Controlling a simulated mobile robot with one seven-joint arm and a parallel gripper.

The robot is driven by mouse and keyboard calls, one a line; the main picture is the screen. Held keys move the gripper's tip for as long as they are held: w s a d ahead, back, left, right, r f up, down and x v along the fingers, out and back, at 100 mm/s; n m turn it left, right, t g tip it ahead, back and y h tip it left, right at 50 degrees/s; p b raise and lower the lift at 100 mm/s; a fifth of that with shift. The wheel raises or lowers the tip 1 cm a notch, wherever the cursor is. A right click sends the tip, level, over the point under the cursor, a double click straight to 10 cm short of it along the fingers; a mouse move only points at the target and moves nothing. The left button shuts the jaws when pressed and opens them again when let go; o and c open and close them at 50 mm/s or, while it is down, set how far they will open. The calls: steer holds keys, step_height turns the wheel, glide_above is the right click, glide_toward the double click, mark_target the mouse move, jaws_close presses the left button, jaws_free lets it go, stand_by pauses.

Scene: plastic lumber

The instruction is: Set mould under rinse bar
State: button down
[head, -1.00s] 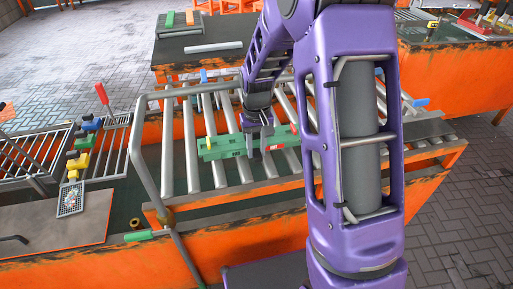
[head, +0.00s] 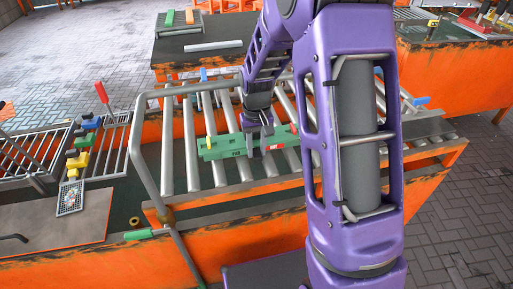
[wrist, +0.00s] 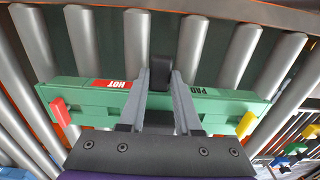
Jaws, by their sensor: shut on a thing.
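The mould is a long green block (head: 221,148) with a red HOT label and small red and yellow end pieces. It lies across the grey rollers of the roller table. It also shows in the wrist view (wrist: 92,101), running left to right across the rollers. My gripper (head: 260,150) is shut on the middle of the mould from above; in the wrist view its two fingers (wrist: 162,92) sit on either side of a dark part at the block's centre. The rinse bar seems to be the bent grey pipe (head: 142,150) rising at the left end of the rollers.
Rollers (head: 190,150) lie free left of the mould. Left stand grey racks (head: 40,150) with coloured clips and a red-handled tool (head: 102,94). A bench (head: 180,50) stands behind, and my arm hides the rollers' right part.

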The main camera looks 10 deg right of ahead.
steer(key=shift+f, duration=0.1)
stand_by(0.3)
steer(key=shift+c, duration=0.6)
jaws_free()
steer(key=shift+f, duration=0.1)
steer(key=shift+r+p, duration=2.55)
steer(key=shift+r, duration=1.05)
